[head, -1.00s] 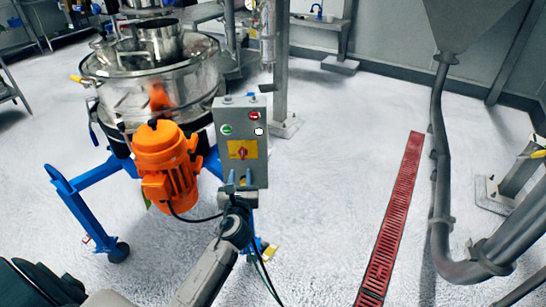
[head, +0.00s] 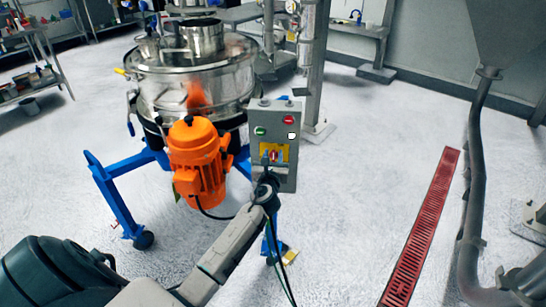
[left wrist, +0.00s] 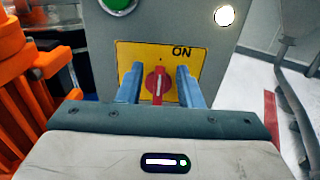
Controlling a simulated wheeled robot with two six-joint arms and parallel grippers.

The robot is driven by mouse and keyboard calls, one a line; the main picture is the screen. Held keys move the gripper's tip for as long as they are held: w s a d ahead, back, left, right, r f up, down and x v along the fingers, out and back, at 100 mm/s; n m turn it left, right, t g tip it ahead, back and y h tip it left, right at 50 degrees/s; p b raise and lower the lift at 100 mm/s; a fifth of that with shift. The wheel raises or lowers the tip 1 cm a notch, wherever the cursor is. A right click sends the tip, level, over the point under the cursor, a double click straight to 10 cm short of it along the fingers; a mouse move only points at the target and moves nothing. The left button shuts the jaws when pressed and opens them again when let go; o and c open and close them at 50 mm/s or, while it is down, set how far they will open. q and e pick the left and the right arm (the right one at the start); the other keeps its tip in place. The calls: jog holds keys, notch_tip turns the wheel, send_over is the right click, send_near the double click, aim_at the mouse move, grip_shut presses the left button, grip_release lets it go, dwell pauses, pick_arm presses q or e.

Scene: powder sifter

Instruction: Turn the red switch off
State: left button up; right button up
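The red switch (left wrist: 157,86) is a round knob with an upright grip bar, on a yellow plate (left wrist: 131,54) with "ON" printed at its upper right. The plate is on the front of a grey control box (head: 273,184). In the head view the plate (head: 292,150) is partly covered by my gripper. My left gripper (left wrist: 159,72) is open, with one blue finger on each side of the knob. Gaps show between the fingers and the knob. In the head view this gripper (head: 270,159) is in front of the plate. My right gripper is not in view.
A green button (head: 260,132), a red button (head: 288,120) and a white light (head: 291,135) are above the switch. An orange motor (head: 197,160) and a steel sifter (head: 180,80) stand left of the box. Floor to the right is clear up to a red drain grate (head: 425,220).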

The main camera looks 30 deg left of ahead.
pick_arm(q)
grip_shut()
